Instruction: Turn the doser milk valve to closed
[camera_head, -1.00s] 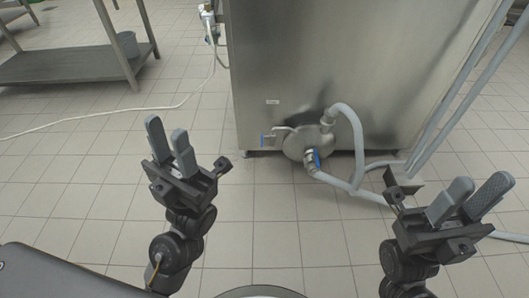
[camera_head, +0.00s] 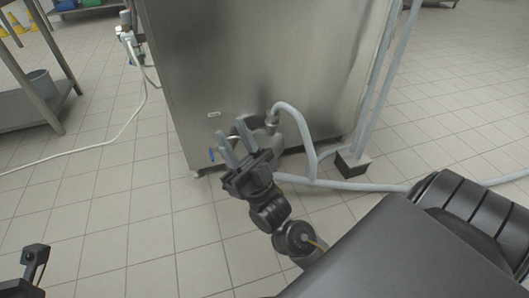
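My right gripper (camera_head: 231,132) is in front of the cabinet's lower part, just right of that handle in the picture. Its two grey fingers are apart, with nothing seen between them. It hides most of the round metal housing and the other blue-handled valve there. I cannot tell which valve is the doser milk valve, or whether a finger touches anything. Only a dark part of my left gripper (camera_head: 36,262) shows at the lower left; its fingers are out of view.
A grey hose (camera_head: 300,125) loops from a fitting on the cabinet to a pipe along the floor. A dark block (camera_head: 352,163) stands on the floor by upright pipes. A steel table (camera_head: 40,85) is at the left.

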